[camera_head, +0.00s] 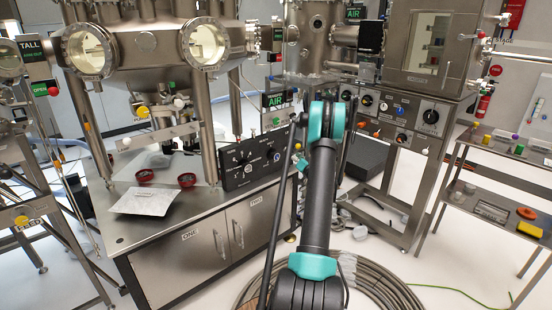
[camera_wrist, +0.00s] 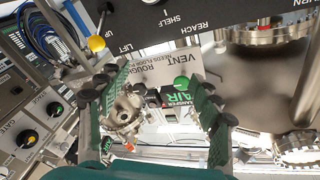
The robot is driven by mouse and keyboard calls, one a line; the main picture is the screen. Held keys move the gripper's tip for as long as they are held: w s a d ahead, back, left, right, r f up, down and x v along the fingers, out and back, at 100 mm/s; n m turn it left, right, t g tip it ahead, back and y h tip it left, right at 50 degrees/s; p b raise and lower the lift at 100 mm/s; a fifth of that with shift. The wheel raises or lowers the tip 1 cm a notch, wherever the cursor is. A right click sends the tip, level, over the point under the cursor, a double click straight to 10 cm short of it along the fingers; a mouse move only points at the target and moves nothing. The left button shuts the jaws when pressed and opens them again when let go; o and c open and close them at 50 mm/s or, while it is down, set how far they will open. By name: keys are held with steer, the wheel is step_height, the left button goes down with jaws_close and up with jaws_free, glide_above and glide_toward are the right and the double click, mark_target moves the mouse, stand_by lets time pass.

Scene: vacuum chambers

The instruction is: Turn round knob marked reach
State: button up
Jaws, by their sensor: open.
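The dark panel with the REACH label (camera_wrist: 195,27) crosses the top of the wrist view. SHELF, LIFT and UP are printed on it too; the knob belonging to REACH is not clearly seen there. In the head view, the black control panel (camera_head: 250,160) with several knobs stands on the steel bench, its labels too small to read. My gripper (camera_wrist: 160,82) is open and empty in the wrist view, its green fingers with dark pads below the dark panel. In the head view my arm hides most of the gripper.
Behind the fingers are a VENT and ROUGH plate (camera_wrist: 160,68) and a green knob (camera_wrist: 181,83). A yellow ball-ended lever (camera_wrist: 96,44) is at upper left. A side panel with a GATE knob (camera_wrist: 28,138) is at left. A shelf cart (camera_head: 500,205) stands right.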

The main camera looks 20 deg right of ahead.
mark_target(277, 157)
step_height(277, 157, down, 9)
steer(key=g+y, duration=0.1)
steer(key=y, duration=0.1)
steer(key=w+a, duration=0.1)
steer(key=w, duration=0.4)
steer(key=w+a, duration=0.1)
steer(key=w, duration=0.4)
steer(key=w+a, duration=0.1)
steer(key=w, duration=0.5)
steer(key=shift+a+r, duration=0.1)
steer(key=shift+r, duration=0.05)
steer(key=shift+c, duration=0.4)
steer(key=c, duration=1.1)
steer(key=shift+n, duration=0.3)
